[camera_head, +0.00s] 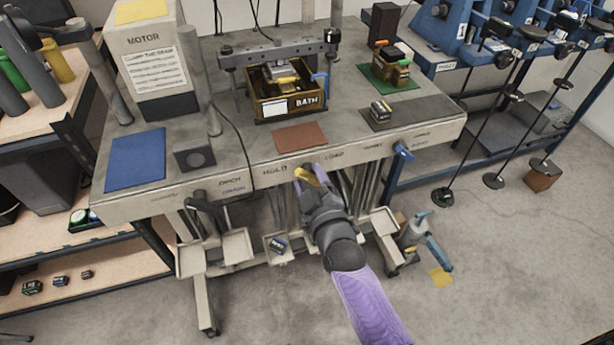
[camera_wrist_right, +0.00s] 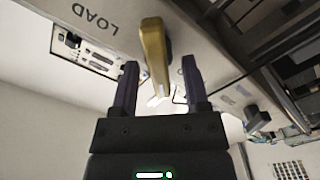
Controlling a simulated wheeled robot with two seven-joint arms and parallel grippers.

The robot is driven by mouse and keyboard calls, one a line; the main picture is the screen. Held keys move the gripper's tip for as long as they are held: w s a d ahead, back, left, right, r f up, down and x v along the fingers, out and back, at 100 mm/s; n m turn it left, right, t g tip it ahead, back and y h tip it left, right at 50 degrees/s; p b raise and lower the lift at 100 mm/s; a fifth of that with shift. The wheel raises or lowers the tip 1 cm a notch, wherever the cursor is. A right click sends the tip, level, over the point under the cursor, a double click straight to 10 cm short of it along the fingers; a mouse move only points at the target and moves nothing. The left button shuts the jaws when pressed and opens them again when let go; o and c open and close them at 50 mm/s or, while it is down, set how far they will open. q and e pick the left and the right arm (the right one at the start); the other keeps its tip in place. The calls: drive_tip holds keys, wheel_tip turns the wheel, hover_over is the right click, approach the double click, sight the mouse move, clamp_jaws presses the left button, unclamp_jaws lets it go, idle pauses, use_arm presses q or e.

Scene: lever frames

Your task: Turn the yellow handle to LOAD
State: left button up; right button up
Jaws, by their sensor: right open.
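The yellow handle (camera_head: 306,176) sits on the front face of the grey bench, between the printed words HOLD (camera_head: 275,170) and LOAD (camera_head: 334,157). In the right wrist view the handle (camera_wrist_right: 154,58) stands between the two dark fingers of my right gripper (camera_wrist_right: 159,80), with a gap visible on both sides. The word LOAD (camera_wrist_right: 92,18) shows upside down at its upper left there. In the head view my right gripper (camera_head: 313,184) is open at the handle and partly covers it. My left gripper is not in view.
A black handle (camera_head: 200,203) is on the bench front to the left, and a blue handle (camera_head: 402,151) to the right. Small trays (camera_head: 236,247) hang below the bench edge. A BATH crate (camera_head: 290,103) stands on top.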

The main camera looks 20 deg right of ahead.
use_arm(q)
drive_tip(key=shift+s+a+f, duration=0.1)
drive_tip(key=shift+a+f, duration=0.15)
use_arm(e)
drive_tip(key=shift+w, duration=0.7)
clamp_jaws()
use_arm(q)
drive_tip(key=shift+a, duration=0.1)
